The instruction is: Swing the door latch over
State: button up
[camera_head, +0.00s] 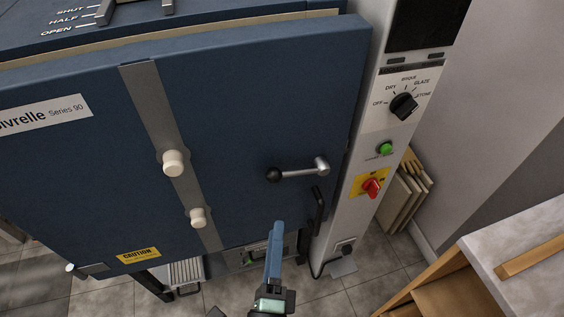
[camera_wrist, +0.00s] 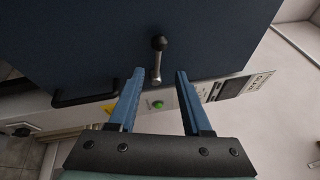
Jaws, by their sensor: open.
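The door latch (camera_head: 298,172) is a metal lever with a black ball knob on the blue kiln door (camera_head: 235,120). In the head view it lies nearly level, its knob at the left and its pivot at the right. In the wrist view the latch (camera_wrist: 157,62) shows ahead, between the lines of the two fingers. My gripper (camera_head: 273,255) is below the latch in the head view and apart from it. In the wrist view my gripper (camera_wrist: 158,72) has its blue fingers spread with nothing between them.
A black door handle (camera_head: 318,210) sits just below the latch's pivot. The control panel with a black dial (camera_head: 403,106), green button (camera_head: 385,149) and red switch (camera_head: 372,187) stands at the right. White peephole plugs (camera_head: 174,163) stick out at the left. A bench (camera_head: 530,235) stands lower right.

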aim_at(298, 171)
jog(key=w, duration=0.4)
jog(key=w+r, duration=0.1)
jog(key=w, duration=0.3)
jog(key=w+d+p, duration=0.1)
jog(key=w, duration=0.3)
jog(key=shift+w+r, duration=0.15)
jog(key=shift+w, duration=0.2)
grip_shut()
